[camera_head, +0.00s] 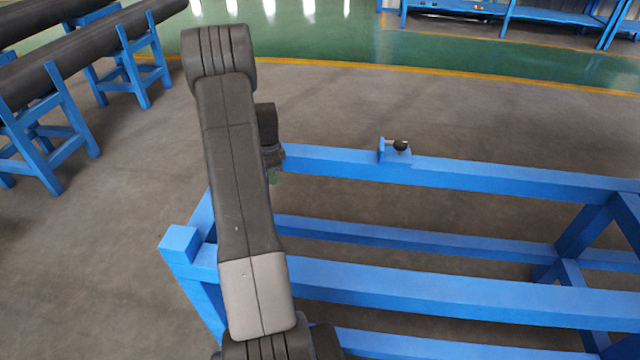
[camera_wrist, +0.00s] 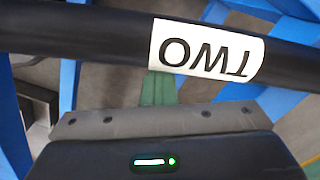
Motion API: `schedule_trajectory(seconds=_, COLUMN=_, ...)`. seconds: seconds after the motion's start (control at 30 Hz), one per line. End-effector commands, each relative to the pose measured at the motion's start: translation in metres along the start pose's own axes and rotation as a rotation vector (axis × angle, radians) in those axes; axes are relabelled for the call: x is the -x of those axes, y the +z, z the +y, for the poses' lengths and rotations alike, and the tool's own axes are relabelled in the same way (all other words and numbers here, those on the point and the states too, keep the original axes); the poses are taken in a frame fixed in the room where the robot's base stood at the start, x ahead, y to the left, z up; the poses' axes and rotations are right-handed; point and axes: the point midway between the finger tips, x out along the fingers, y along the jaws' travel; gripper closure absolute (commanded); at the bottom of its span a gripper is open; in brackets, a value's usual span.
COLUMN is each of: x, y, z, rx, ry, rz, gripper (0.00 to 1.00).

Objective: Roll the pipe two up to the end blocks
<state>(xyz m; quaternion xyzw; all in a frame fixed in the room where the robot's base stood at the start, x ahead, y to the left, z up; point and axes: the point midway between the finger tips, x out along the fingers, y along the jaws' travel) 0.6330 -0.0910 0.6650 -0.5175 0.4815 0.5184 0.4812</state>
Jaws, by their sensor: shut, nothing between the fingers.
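Pipe two is a dark pipe (camera_wrist: 90,35) with a white label reading TWO, upside down in the wrist view. It crosses the top of that view, above blue rack rails. My gripper (camera_wrist: 159,76) is shut and empty. Its green fingers point at the pipe's near side beside the label; I cannot tell whether they touch it. In the head view the pipe is not visible, and only a bit of my gripper (camera_head: 272,177) shows beside my arm. A blue end block (camera_head: 181,244) stands at the left end of the near rail. Any matching far block is hidden behind my arm.
The far blue rail (camera_head: 500,180) carries a small bracket with a black knob (camera_head: 399,146). The near rail (camera_head: 450,295) looks bare right of my arm. Other dark pipes (camera_head: 70,60) lie on blue stands at upper left. Grey floor between is clear.

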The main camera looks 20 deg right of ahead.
Motion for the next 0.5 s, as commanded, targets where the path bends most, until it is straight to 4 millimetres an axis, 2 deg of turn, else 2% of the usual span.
schedule_trajectory(seconds=0.5, x=0.000, y=0.028, z=-0.017, rx=0.002, ry=-0.002, rz=0.000, gripper=1.00)
